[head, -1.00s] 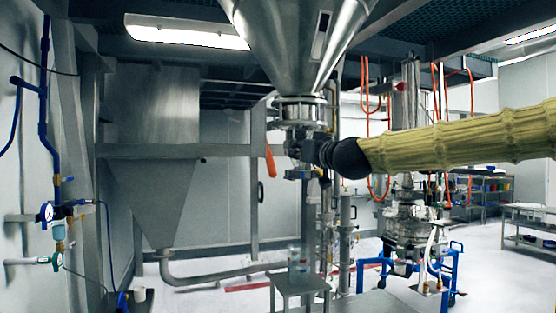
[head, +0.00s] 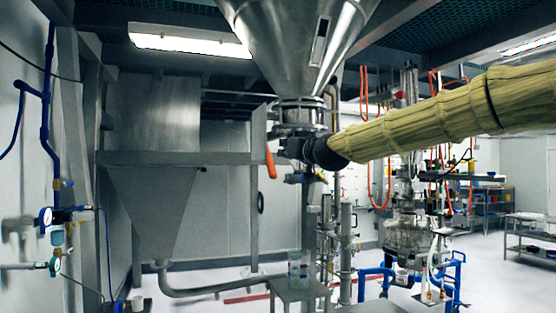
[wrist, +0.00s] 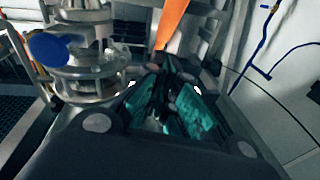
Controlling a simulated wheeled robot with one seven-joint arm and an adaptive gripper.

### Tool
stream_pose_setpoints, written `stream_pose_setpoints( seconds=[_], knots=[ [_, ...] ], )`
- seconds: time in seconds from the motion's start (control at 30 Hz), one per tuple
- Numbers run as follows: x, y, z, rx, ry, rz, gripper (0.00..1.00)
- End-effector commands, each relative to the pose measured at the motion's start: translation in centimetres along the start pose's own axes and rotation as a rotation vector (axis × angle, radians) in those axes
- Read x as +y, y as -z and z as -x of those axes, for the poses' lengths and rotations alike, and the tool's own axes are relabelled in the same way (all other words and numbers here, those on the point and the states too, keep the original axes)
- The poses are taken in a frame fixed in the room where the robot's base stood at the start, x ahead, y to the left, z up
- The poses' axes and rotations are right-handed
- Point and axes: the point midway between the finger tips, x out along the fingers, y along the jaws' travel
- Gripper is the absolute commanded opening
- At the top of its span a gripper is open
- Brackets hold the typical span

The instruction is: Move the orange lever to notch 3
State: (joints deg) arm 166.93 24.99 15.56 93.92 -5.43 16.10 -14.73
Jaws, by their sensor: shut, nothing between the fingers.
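The orange lever (head: 270,161) hangs down below the valve at the outlet of the steel hopper (head: 292,45). In the wrist view the lever (wrist: 173,24) shows at the top centre, just beyond the fingertips. My gripper (head: 285,150) reaches in from the right, close to the lever's right side in the head view. In the wrist view my gripper (wrist: 172,98) has its teal-padded fingers shut with nothing between them. I cannot tell whether a fingertip touches the lever. No notch marks are readable.
The hopper's flanged outlet (head: 300,113) is directly above my gripper, and its metal flange (wrist: 90,80) is close on the left in the wrist view. A horizontal steel beam (head: 180,157) runs behind the lever. A small metal table (head: 298,290) stands below.

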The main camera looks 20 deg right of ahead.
Motion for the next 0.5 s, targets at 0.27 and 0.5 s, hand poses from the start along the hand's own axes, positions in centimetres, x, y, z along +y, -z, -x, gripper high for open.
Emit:
stream_pose_setpoints(
  seconds=[0.27,0.5],
  knots=[
    [0.0,-1.4,-2.7,-0.001,-0.001,-0.002,0.00],
    [0.0,-2.5,-3.7,0.000,0.000,-0.001,0.00]
  ],
)
